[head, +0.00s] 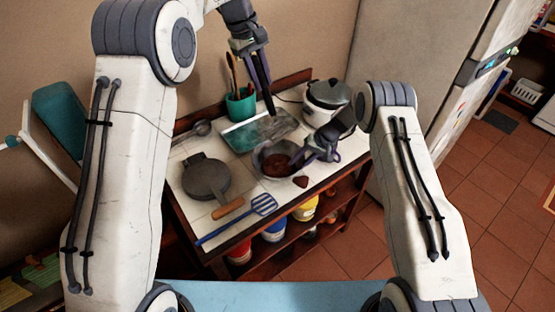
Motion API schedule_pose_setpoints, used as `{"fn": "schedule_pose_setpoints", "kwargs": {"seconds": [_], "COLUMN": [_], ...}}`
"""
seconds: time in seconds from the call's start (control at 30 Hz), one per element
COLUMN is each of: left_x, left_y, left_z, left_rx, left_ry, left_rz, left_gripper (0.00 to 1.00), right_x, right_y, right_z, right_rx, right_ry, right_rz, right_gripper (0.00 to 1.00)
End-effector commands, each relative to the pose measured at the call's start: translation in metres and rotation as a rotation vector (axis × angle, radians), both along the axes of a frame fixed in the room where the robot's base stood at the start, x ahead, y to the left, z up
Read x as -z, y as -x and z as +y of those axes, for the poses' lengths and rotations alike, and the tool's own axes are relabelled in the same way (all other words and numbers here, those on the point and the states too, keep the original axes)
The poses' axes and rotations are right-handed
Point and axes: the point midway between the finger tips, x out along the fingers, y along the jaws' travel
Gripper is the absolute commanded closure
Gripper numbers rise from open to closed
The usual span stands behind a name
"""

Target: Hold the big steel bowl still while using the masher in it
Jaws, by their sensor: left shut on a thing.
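The big steel bowl (258,158) stands on the white tiled worktop, with a reddish-brown mass inside it. My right gripper (303,157) is at the bowl's right rim; whether its fingers are shut on the rim is too small to tell. My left gripper (269,107) points down above the teal tray, behind the bowl and clear of it. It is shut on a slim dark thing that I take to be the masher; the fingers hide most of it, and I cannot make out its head.
A round grey pan (205,178) with a wooden handle and a blue slotted spatula (240,217) lie left of the bowl. The teal tray (235,140), utensil cup (240,106) and lidded pot (327,98) stand behind. A small dark-red piece (301,182) lies in front.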

Motion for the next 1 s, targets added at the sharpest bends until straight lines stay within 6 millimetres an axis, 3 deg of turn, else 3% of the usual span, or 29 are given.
{"fn": "schedule_pose_setpoints", "kwargs": {"seconds": [0.37,0.8,1.0], "left_x": [0.0,0.0,0.0], "left_y": [0.0,0.0,0.0], "left_z": [0.0,0.0,0.0], "left_rx": [0.0,0.0,0.0], "left_ry": [0.0,0.0,0.0], "left_rz": [0.0,0.0,0.0], "left_gripper": [1.0,1.0,1.0], "right_x": [-0.006,-0.078,-0.098], "right_y": [0.0,0.001,0.002], "right_z": [-0.003,-0.048,-0.061], "right_rx": [0.001,0.003,0.001], "right_ry": [0.0,0.0,0.0], "right_rz": [-0.002,-0.003,-0.001], "right_gripper": [0.62,0.62,0.62]}}
